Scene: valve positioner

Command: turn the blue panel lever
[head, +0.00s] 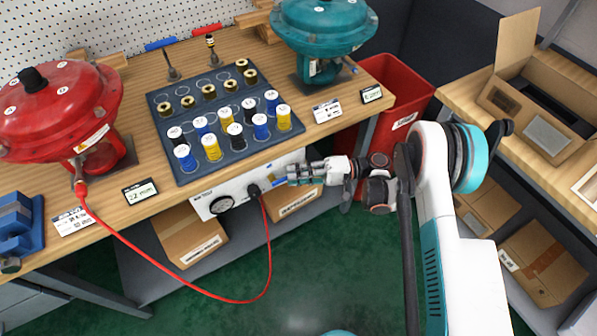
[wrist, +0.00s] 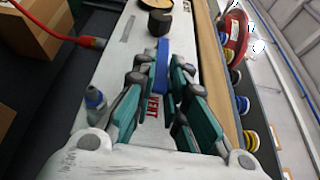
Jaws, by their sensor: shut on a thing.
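The white front panel (head: 232,190) sits under the near edge of the bench. The blue panel lever (wrist: 161,66) stands out from the panel in the wrist view, between my fingertips. My gripper (wrist: 162,72) is shut on the lever, with a teal and grey finger on each side of it. In the head view my gripper (head: 292,174) reaches the right end of the panel from the right and hides most of the lever. Red "VENT" lettering (wrist: 154,107) shows on the panel between the fingers.
A gauge (head: 221,205) sits left of the plug. A teal actuator (head: 325,30) and a tray (head: 180,168) of several spools stand on the bench. A red bin (head: 405,92) is at right.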

